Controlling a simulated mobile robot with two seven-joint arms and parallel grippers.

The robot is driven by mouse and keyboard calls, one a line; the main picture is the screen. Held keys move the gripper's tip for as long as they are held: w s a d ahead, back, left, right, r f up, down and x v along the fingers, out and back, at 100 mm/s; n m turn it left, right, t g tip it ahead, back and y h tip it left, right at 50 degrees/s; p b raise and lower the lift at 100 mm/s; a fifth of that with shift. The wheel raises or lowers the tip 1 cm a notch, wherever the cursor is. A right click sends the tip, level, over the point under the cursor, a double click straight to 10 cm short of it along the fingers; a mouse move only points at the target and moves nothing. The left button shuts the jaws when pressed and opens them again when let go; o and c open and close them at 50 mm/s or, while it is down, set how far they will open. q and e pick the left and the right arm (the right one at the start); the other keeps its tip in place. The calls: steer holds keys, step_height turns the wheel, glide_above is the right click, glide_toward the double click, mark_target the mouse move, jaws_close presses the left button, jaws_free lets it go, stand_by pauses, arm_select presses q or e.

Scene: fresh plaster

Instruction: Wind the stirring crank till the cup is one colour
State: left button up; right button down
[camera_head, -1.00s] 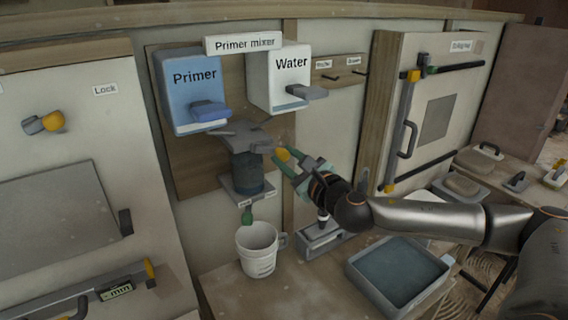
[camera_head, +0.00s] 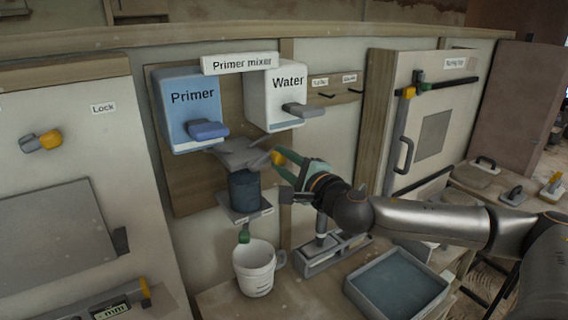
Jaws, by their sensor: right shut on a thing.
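The mixing cup (camera_head: 244,191) hangs under a grey cover on the primer mixer board, and what shows of it is dark blue-grey. The crank's yellow knob (camera_head: 277,158) sits to the right of the cover, at the fingertips of my right gripper (camera_head: 281,168). My right gripper is shut on the knob; its green fingers partly hide the crank arm. A blue Primer box (camera_head: 191,95) and a white Water box (camera_head: 288,83), each with a lever, hang above. My left gripper is not in view.
A white mug (camera_head: 254,270) stands below the cup's green tap (camera_head: 244,235). A grey stand (camera_head: 322,248) and a tray of blue-grey liquid (camera_head: 397,284) are on the bench under my right arm. A door with a handle (camera_head: 403,156) stands to the right.

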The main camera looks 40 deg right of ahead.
steer(key=shift+r+n, duration=0.2)
steer(key=shift+n, duration=0.1)
steer(key=c, duration=0.6)
jaws_free()
steer(key=shift+f, duration=0.1)
